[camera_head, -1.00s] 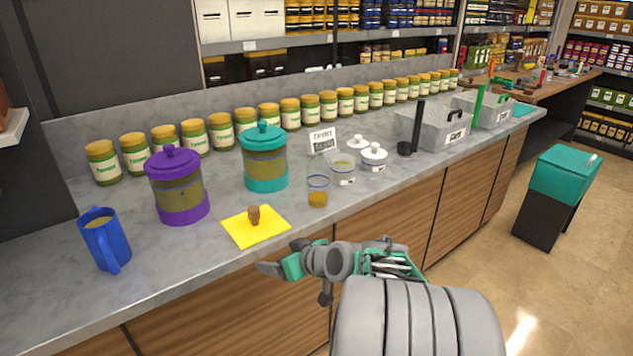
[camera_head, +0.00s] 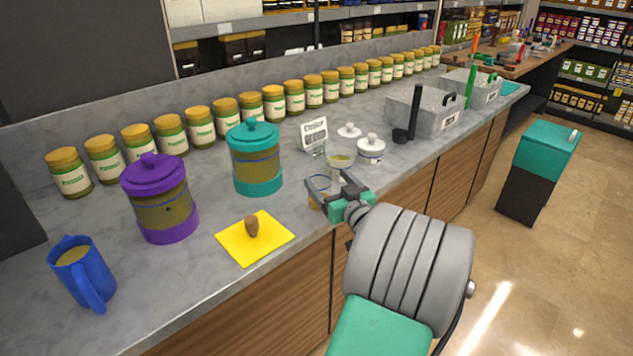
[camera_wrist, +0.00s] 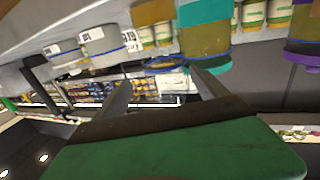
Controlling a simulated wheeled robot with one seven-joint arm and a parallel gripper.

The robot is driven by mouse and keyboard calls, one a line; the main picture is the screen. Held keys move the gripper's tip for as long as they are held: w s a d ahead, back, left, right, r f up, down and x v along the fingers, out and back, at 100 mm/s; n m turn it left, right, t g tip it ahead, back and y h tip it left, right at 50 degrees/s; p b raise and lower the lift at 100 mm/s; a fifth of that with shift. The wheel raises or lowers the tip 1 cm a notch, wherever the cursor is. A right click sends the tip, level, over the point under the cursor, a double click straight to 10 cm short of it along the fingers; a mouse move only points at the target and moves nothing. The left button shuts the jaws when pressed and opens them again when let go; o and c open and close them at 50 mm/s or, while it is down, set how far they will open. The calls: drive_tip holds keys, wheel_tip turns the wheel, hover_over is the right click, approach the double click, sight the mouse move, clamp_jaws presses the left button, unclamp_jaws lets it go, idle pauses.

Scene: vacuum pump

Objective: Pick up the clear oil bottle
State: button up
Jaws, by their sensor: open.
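No lidded clear bottle stands out. A small clear blue-rimmed vessel with amber oil (camera_head: 313,198) stands near the counter's front edge, partly hidden by my gripper (camera_head: 340,187). My gripper is open, with its fingers close to this vessel in the head view; contact cannot be told. In the upside-down wrist view, the vessel's blue rim (camera_wrist: 165,66) shows between the open fingers of my gripper (camera_wrist: 160,90). A second clear vessel with yellowish liquid (camera_head: 341,158) stands just behind. I cannot tell which is the oil bottle.
A teal-lidded canister (camera_head: 255,160), a purple-lidded canister (camera_head: 160,205) and a blue mug (camera_head: 84,272) stand to the left. White lidded jars (camera_head: 371,150), a sign (camera_head: 314,133) and grey boxes (camera_head: 430,115) stand to the right.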

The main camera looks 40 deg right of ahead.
drive_tip(key=p+x, duration=0.1)
drive_tip(key=x, duration=0.2)
drive_tip(key=a+x, duration=0.1)
drive_tip(key=x, duration=0.1)
drive_tip(key=shift+w+p, duration=0.35)
drive_tip(key=shift+w, duration=0.2)
drive_tip(key=shift+w+d, duration=0.1)
drive_tip(key=shift+w, duration=0.05)
drive_tip(key=c, duration=1.8)
